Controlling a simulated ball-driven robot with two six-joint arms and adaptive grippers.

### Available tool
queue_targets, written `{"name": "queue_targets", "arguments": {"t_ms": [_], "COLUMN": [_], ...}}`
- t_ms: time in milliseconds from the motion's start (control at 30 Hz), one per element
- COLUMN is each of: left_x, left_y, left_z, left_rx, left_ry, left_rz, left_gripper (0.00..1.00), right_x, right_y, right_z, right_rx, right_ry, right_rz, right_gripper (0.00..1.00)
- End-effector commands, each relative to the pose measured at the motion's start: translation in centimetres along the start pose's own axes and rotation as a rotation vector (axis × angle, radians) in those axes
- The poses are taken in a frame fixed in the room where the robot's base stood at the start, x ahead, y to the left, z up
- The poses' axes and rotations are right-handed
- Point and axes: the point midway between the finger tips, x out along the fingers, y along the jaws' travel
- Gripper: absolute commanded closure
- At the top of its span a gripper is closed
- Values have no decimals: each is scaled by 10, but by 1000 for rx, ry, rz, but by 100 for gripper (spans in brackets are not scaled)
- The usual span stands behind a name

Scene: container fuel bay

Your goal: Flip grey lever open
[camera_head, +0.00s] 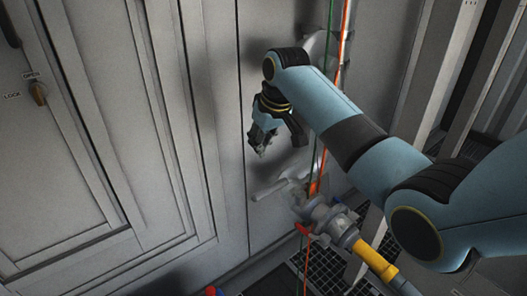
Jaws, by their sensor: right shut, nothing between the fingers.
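A light grey lever (268,191) extends left from beside the valve fitting, in front of the grey wall panel. Its right end meets or passes behind the metal coupling; I cannot tell which. My right gripper (260,150) is shut and empty. It points downward and shows above the lever's left part, with a visible gap between them in the picture. My right arm comes in from the right and hides part of the wall and hoses. My left gripper is out of view.
A metal coupling (325,216) with a yellow section (374,260) stands below my right arm. Green and orange lines run vertically behind the arm. Dark floor grating (333,262) lies below.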

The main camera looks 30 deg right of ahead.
Motion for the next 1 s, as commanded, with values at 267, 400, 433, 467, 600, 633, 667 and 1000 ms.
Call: {"name": "queue_targets", "arguments": {"t_ms": [267, 400, 433, 467, 600, 633, 667, 1000], "left_x": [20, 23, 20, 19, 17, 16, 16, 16], "left_y": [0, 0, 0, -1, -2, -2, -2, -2], "left_z": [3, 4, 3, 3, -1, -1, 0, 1], "left_rx": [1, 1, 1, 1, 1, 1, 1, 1], "left_ry": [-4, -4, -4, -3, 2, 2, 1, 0], "left_rz": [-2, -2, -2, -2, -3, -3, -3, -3], "left_gripper": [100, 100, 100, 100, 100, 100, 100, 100], "right_x": [64, 81, 78, 76, 73, 73, 73, 72], "right_y": [0, 0, 0, 0, 0, 0, 0, 0], "right_z": [2, 9, 14, 18, 33, 35, 36, 40], "right_rx": [0, 0, -1, -1, -1, -1, -1, -1], "right_ry": [-3, -4, -3, -2, 0, 0, 0, 0], "right_rz": [-1, 0, 1, 1, 1, 0, 0, 0], "right_gripper": [100, 100, 100, 100, 100, 100, 100, 100]}}
